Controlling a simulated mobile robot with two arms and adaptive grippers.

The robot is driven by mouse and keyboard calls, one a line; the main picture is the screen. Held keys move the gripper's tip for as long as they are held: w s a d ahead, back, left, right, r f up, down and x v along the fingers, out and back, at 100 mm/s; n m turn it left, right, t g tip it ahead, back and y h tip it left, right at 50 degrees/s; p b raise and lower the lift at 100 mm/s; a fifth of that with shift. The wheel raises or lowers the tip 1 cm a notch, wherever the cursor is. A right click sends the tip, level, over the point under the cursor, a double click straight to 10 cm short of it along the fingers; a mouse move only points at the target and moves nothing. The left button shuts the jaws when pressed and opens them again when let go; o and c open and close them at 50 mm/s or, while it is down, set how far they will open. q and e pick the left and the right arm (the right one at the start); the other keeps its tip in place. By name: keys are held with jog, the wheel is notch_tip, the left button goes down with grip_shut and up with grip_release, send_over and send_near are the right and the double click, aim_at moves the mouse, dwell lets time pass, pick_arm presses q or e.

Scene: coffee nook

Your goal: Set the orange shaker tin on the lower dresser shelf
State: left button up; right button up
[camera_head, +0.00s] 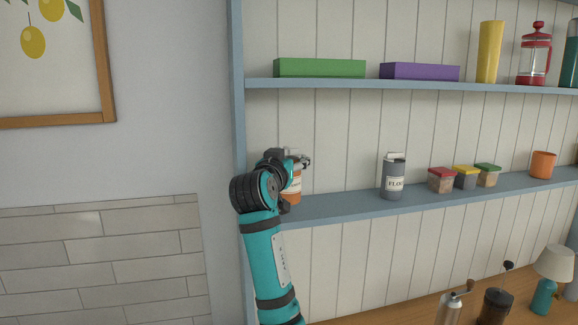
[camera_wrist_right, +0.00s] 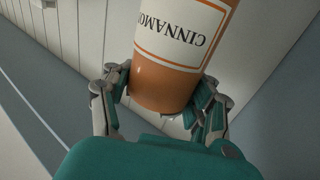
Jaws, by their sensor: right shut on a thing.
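The orange shaker tin (camera_head: 296,190) has a white label and is at the left end of the lower dresser shelf (camera_head: 340,208). In the right wrist view the tin (camera_wrist_right: 162,88) shows the word "CINNAMO", cut off at the edge. My right gripper (camera_head: 294,172) is shut on the tin, with a finger on each side of its orange lower part in the wrist view. The tin looks roughly upright in the head view. I cannot tell whether its base touches the shelf. My arm partly hides the tin. My left gripper is out of view.
A grey flour tin (camera_head: 394,178) stands to the right on the lower shelf, with free room between. Further right are small lidded jars (camera_head: 441,180) and an orange cup (camera_head: 543,165). The upper shelf (camera_head: 350,84) is overhead; the dresser's side post (camera_head: 238,120) is close on the left.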

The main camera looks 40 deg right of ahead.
notch_tip(320, 180, down, 2)
jog(key=shift+w+p, duration=0.1)
jog(key=shift+p, duration=0.65)
jog(key=shift+s+f, duration=0.2)
jog(key=shift+f, duration=0.45)
jog(key=o, duration=0.8)
jog(key=shift+w, duration=0.1)
jog(key=o, duration=0.5)
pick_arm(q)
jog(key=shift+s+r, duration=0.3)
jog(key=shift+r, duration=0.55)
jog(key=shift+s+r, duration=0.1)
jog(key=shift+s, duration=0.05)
